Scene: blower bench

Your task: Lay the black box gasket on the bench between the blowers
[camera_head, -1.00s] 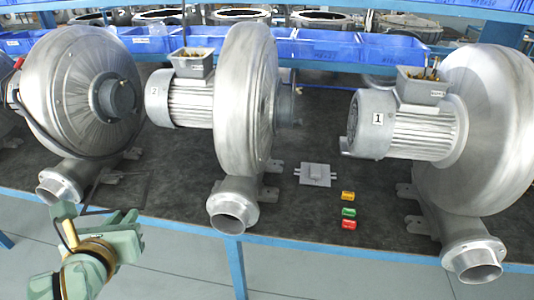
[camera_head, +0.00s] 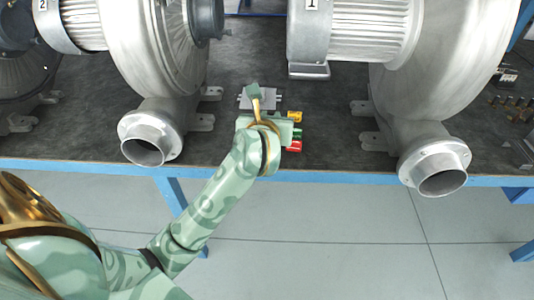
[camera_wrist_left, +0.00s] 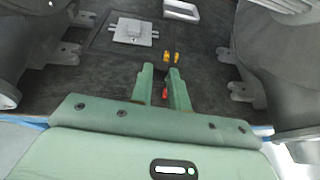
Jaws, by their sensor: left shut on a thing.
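The black box gasket (camera_wrist_left: 159,67) is a thin, dark square frame. In the left wrist view it reaches out from between my left fingertips, with its outline around the grey box plate (camera_wrist_left: 132,32) beyond; its height above the bench is hard to tell. My left gripper (camera_head: 272,120) is over the bench front, between two blowers; its fingers are mostly hidden in the head view. In the left wrist view the gripper (camera_wrist_left: 161,75) is shut on the gasket's near side. The left blower (camera_head: 150,50) and right blower (camera_head: 430,65) stand either side. My right gripper is not in view.
Yellow (camera_head: 295,116), green (camera_head: 298,133) and red (camera_head: 294,147) blocks lie close right of my left gripper. Blower feet and outlets flank the gap. The blue bench edge (camera_head: 340,178) runs below. Dark bench is bare between the blocks and right blower.

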